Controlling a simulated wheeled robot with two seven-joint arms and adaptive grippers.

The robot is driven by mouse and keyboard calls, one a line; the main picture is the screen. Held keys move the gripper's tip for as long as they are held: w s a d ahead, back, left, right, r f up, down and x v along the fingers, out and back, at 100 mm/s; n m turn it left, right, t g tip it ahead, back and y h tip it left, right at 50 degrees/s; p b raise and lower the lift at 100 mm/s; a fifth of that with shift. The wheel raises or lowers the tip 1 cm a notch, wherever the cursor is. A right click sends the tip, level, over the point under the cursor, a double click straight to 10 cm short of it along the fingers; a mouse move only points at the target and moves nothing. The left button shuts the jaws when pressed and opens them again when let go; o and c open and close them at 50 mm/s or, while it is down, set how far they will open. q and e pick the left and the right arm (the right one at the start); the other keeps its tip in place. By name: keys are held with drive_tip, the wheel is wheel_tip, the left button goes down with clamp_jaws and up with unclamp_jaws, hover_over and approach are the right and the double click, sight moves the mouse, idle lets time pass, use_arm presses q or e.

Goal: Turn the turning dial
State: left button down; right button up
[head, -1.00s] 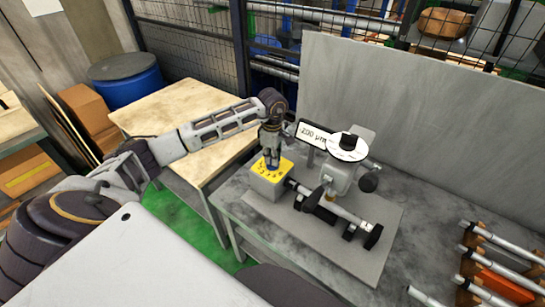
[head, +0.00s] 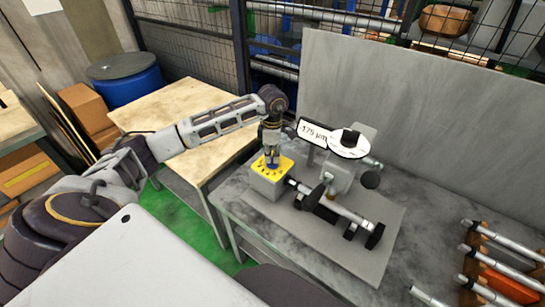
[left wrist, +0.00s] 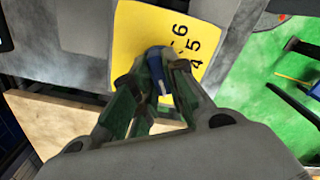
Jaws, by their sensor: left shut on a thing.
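The turning dial is a small blue knob (left wrist: 157,72) on a yellow plate with black numbers (left wrist: 130,40). The plate is the top of a grey box (head: 268,185) at the left end of the grinder. My left gripper (head: 271,157) points down over this plate. In the left wrist view my left gripper (left wrist: 155,85) has its fingers on both sides of the blue knob and is shut on it. The numbers 4, 5 and 6 show; the rest of the scale is hidden. A display (head: 313,133) on the grinder (head: 340,178) reads about -175 µm. My right gripper is not seen.
The grinder stands on a grey table (head: 235,203) with a tall grey panel (head: 400,110) behind it. A wooden table (head: 180,108) is at left. Several metal shafts on a rack (head: 490,265) lie at right.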

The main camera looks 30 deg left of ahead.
use_arm(q)
drive_tip(key=n+b, duration=0.1)
drive_tip(key=n, duration=0.3)
drive_tip(key=shift+n+b, duration=0.75)
drive_tip(key=shift+n, duration=1.45)
drive_tip(key=c, duration=1.4)
unclamp_jaws()
drive_tip(key=shift+c, duration=0.2)
wheel_tip(320, 180, up, 12)
drive_tip(key=shift+r, duration=0.15)
